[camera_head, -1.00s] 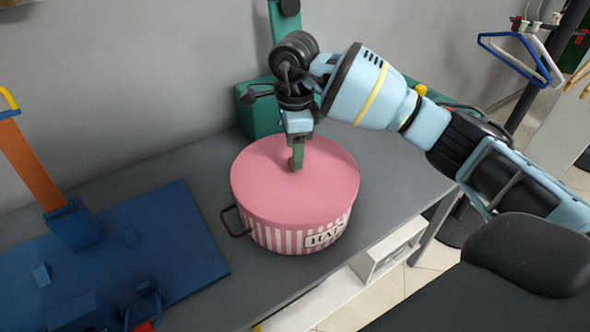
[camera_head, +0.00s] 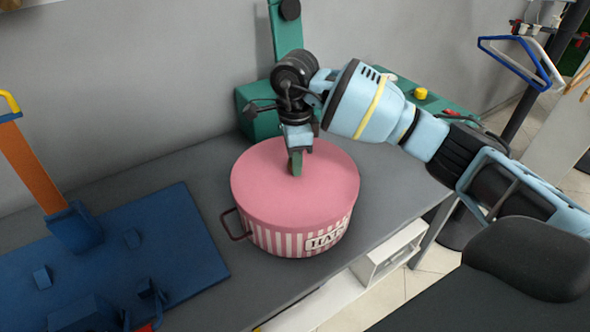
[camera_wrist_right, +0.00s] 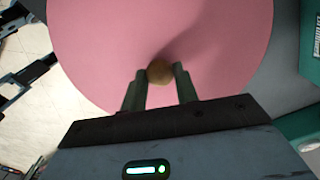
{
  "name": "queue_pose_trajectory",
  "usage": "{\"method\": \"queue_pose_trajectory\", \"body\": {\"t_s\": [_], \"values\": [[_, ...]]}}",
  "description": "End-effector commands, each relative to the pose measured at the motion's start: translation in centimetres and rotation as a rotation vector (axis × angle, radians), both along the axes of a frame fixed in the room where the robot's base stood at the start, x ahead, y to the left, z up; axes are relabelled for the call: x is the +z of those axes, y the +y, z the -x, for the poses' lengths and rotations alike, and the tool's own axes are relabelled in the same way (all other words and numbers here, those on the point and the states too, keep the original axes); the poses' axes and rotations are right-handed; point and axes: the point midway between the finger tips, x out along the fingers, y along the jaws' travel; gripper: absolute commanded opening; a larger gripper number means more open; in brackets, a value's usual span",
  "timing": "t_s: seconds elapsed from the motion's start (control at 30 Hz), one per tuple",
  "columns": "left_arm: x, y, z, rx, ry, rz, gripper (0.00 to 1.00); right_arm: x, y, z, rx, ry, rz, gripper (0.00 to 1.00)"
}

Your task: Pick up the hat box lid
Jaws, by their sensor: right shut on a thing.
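The pink hat box lid (camera_head: 325,185) sits on the round striped hat box (camera_head: 285,241), which stands on the grey counter. In the right wrist view the lid (camera_wrist_right: 100,50) fills most of the picture, with a small round brown knob (camera_wrist_right: 159,71) at its middle. My right gripper (camera_head: 295,170) points down onto the middle of the lid. In the wrist view its two fingers (camera_wrist_right: 160,80) stand on either side of the knob, shut on it. In the head view the fingers hide the knob. The lid looks level on the box. My left gripper is not in view.
A blue board (camera_head: 150,245) with an orange post (camera_head: 30,165) lies on the counter at the left. A green machine (camera_head: 262,115) stands behind the box. The grey counter (camera_head: 205,180) is bare between board and box. Hangers (camera_head: 520,60) hang at the upper right.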

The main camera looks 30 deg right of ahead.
Motion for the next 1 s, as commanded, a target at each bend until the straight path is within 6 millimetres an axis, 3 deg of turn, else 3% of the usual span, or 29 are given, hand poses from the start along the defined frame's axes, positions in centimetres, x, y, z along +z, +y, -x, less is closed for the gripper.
{"method": "queue_pose_trajectory", "body": {"t_s": [0.27,0.47,1.0], "values": [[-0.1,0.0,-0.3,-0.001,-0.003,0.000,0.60,0.9,0.0,0.0,0.000,-0.001,-0.001,0.02],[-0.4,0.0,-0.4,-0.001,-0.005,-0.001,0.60,3.6,0.0,-0.1,0.000,-0.003,0.000,0.02],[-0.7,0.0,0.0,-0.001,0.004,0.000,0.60,4.4,4.5,10.1,0.005,-0.001,0.000,0.02]]}}
